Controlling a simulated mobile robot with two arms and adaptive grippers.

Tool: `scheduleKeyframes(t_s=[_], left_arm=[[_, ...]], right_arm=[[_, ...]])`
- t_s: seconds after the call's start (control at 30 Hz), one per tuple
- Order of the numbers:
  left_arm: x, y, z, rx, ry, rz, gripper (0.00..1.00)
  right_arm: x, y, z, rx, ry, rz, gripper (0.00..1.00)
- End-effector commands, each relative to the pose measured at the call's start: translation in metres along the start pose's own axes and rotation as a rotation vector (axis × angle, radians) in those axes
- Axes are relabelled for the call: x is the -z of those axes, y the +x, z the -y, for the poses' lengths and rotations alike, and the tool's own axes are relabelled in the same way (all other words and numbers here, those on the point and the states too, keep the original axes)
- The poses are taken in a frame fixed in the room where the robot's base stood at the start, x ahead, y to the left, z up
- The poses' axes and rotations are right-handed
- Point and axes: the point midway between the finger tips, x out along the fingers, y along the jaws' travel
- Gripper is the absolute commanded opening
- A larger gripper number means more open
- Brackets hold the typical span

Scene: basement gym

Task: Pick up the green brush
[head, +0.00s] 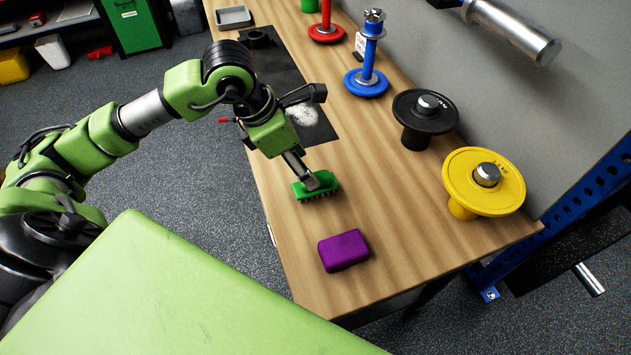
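The green brush (328,189) is on or just above the wooden bench, bristles down, near the bench's left edge. My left gripper (312,181) reaches down to it from above, and its fingertips overlap the brush's top. The fingers hide part of the brush's upper side. I cannot tell whether they are closed on it, or whether the brush is touching the bench. My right gripper is not in view.
A purple block (344,250) lies on the bench (400,220) nearer me. A yellow plate (460,185), a black plate (407,108) and a blue stand (366,83) line the right side. A black mat (283,72) with white powder (303,115) lies behind the brush.

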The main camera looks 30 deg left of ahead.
Motion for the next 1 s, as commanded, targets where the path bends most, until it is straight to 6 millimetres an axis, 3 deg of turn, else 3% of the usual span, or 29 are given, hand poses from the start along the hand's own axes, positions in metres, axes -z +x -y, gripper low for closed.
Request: scheduleKeyframes(t_s=[0.27,0.43,0.6,0.87,1.0], left_arm=[[-0.001,0.022,0.000,0.003,-0.001,0.001,0.51],[-0.001,0.046,-0.001,0.006,-0.003,-0.002,0.51],[-0.001,0.067,-0.002,0.003,-0.001,0.002,0.51],[0.000,0.070,-0.002,0.001,0.000,0.002,0.51],[0.000,0.070,-0.002,0.001,0.000,0.002,0.14]], right_arm=[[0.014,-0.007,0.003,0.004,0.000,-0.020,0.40],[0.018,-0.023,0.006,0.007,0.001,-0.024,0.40],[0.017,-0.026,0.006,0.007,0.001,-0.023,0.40],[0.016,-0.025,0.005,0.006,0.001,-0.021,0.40],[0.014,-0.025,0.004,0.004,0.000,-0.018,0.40]])
